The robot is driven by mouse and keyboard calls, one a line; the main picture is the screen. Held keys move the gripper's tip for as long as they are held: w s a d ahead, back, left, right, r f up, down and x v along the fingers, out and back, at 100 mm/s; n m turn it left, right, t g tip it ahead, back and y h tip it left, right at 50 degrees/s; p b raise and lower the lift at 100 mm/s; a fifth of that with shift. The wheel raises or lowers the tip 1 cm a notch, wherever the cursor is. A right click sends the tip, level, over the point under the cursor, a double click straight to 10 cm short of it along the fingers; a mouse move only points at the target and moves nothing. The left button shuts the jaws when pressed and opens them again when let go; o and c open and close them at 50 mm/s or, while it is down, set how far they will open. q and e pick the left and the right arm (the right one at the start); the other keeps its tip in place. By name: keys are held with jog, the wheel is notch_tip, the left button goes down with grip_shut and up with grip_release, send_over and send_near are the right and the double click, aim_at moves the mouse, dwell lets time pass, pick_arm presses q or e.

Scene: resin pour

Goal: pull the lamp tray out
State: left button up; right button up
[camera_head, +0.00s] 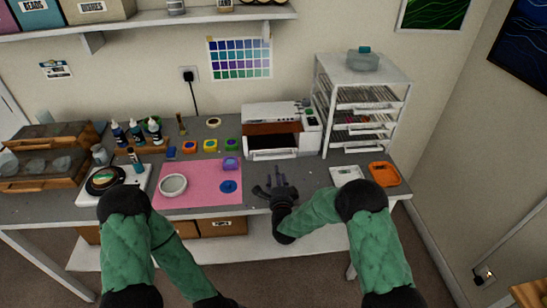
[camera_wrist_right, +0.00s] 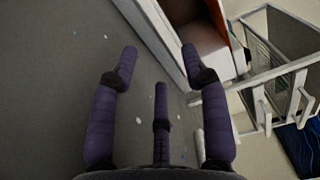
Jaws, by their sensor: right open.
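The lamp (camera_head: 255,115) is a white box on the grey worktable, with a dark opening and a brown inner edge at its front. Its white tray (camera_head: 270,155) shows as a low front lip below the opening. In the right wrist view the tray's white edge (camera_wrist_right: 160,40) runs diagonally at the top, with the brown interior (camera_wrist_right: 199,32) behind it. My right gripper (camera_head: 275,180) is open and empty, over the table just in front of the tray, apart from it. It also shows in the right wrist view (camera_wrist_right: 158,60) with its dark purple fingers spread. My left gripper is out of view below.
A white drawer rack (camera_head: 318,110) stands right of the lamp. A white scale (camera_head: 346,175) and an orange tray (camera_head: 383,174) lie at the right. Bare table shows around my right gripper.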

jog(key=w, duration=0.3)
jog(key=w+b, duration=0.1)
jog(key=w, duration=0.2)
jog(key=w+a, duration=0.1)
jog(key=w, duration=0.2)
jog(key=shift+w, duration=0.4)
jog(key=shift+s, duration=0.1)
grip_shut()
